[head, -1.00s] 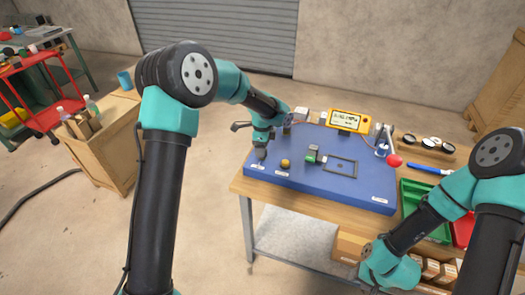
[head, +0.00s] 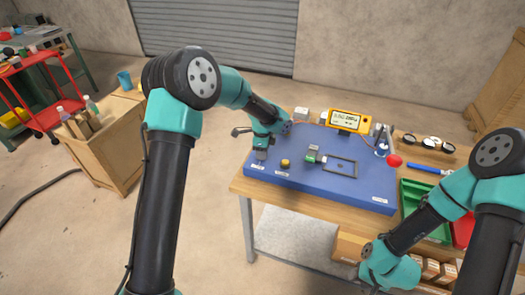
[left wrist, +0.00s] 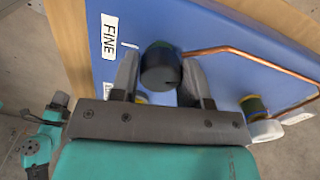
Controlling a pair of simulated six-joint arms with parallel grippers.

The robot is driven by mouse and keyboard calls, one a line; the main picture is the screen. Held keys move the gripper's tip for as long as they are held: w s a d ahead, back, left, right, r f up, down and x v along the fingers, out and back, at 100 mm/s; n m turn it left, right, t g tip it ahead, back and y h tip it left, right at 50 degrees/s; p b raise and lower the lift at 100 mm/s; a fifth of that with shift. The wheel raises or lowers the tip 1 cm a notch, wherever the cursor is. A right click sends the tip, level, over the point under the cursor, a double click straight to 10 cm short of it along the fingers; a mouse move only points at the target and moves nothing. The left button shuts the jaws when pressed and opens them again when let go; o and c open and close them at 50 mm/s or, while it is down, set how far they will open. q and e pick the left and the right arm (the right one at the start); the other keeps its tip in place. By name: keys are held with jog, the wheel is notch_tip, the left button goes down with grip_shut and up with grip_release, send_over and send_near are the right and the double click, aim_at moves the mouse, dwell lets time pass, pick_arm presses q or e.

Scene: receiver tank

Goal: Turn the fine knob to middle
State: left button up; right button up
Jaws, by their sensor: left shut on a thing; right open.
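The fine knob (left wrist: 160,66) is a dark round knob beside the white FINE label (left wrist: 109,37) in the left wrist view. My left gripper (left wrist: 158,78) has a finger on each side of the knob and is shut on it. In the head view my left gripper (head: 260,158) points down at the left end of the blue panel (head: 330,185), where the arm hides the knob. A pointer mark on the knob cannot be made out. My right arm reaches in at the right; its gripper fingers are not visible.
A yellow knob (head: 285,163) and a green-and-grey part (head: 312,154) are right of my left gripper. A yellow meter (head: 346,121) stands behind. A copper pipe (left wrist: 250,55) runs near the knob. A red ball (head: 394,160) and green tray (head: 410,198) lie right.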

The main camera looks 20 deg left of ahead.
pick_arm(q)
jog(key=shift+c, duration=0.6)
jog(key=shift+n, duration=0.4)
